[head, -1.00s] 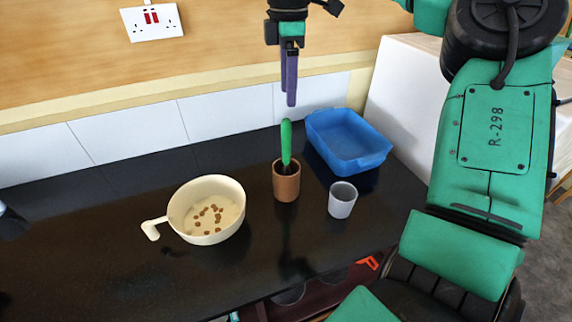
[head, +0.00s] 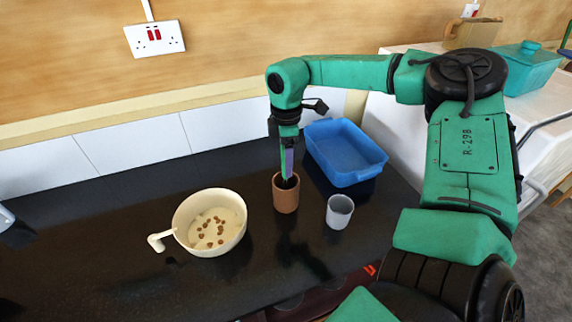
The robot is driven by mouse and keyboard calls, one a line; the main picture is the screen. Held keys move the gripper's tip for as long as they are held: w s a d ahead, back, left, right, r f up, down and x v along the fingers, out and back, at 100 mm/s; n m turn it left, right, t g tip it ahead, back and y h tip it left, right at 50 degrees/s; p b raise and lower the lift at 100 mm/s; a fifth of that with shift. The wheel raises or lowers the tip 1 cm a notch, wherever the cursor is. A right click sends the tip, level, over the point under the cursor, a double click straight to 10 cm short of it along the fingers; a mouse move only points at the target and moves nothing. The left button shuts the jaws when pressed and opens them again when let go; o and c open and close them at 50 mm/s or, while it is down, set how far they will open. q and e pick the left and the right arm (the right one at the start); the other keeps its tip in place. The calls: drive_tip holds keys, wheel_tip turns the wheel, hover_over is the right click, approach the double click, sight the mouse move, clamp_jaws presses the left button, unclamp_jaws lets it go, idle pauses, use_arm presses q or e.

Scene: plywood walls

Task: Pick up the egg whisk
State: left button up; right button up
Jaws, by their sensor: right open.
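The brown cup (head: 286,198) stands upright on the dark counter. The egg whisk, whose green handle stood up out of this cup earlier, is now hidden by my right gripper. My right gripper (head: 287,172) points straight down just above the cup's mouth, with its purple fingers at the handle's place. It is open; I cannot tell whether the handle is between the fingers or behind them.
A cream pan (head: 184,237) with brown bits in it stands to the left. A grey cup (head: 340,212) and a blue tray (head: 345,150) are close on the right. A tiled wall (head: 120,150) is behind.

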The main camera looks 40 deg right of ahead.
clamp_jaws()
drive_tip(key=shift+r, duration=0.15)
